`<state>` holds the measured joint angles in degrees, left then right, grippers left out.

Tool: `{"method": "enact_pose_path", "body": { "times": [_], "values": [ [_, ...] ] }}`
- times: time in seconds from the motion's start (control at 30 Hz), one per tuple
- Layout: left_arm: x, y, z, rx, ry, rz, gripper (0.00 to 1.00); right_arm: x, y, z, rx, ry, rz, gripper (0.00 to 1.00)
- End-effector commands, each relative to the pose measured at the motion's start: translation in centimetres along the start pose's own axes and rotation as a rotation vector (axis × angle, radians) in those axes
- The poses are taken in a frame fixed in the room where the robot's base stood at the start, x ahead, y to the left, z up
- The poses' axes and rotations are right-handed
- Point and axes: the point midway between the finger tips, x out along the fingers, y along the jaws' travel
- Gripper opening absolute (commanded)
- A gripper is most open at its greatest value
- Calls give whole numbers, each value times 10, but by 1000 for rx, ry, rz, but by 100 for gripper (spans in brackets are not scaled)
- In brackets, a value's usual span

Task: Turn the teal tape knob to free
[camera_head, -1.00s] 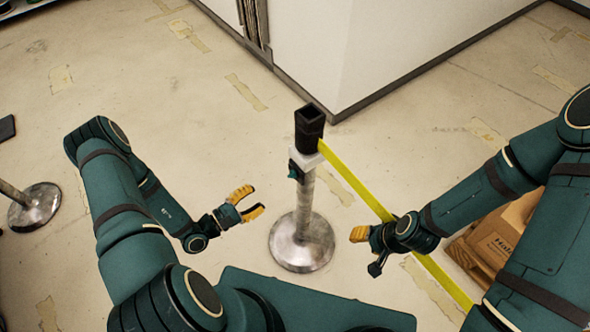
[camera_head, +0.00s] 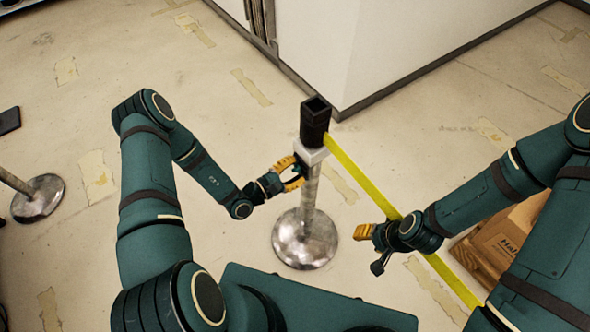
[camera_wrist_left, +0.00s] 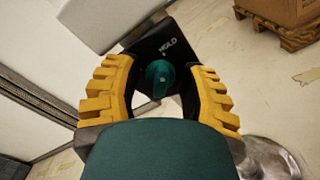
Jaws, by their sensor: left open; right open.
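The teal tape knob (camera_wrist_left: 160,79) sits on the dark face of the post's head in the left wrist view, below the lettering "HOLD". My left gripper (camera_wrist_left: 162,88) is open, with its yellow fingers on either side of the knob and visible gaps to it. In the head view my left gripper (camera_head: 297,176) is at the post's left side and hides most of the knob. The post (camera_head: 314,122) stands upright with a black top and a yellow tape (camera_head: 366,180) running to the lower right. My right gripper (camera_head: 365,232) is open and empty near the tape.
The post's round metal base (camera_head: 305,240) stands on the floor. A cardboard box (camera_head: 505,240) on a pallet lies at the right behind my right arm. Another post base (camera_head: 38,198) is at the far left. A white wall corner (camera_head: 345,60) rises behind.

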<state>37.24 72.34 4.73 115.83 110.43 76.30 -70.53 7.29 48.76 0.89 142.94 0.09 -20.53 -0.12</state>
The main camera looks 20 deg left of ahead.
Motion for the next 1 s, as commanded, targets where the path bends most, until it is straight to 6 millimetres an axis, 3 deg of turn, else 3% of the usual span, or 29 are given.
{"method": "enact_pose_path", "body": {
  "times": [0.2, 0.3, 0.33, 0.7, 1.0],
  "values": [
    [0, 0, 0, 0, 0, 0, 41, 0, 0, 0, 0, 0, 0, 47],
    [0, 0, 0, 0, 0, 0, 6, 0, 0, 0, 0, 0, 0, 47],
    [0, 0, 0, 0, 0, 0, 0, 0, 0, 0, 0, 0, 0, 47],
    [0, 1, 0, -32, 0, 1, 0, -2, -1, 0, 0, -1, 0, 47],
    [0, 1, 1, -211, 1, 2, 0, -10, -4, 1, 1, -5, 0, 47]
  ]
}}
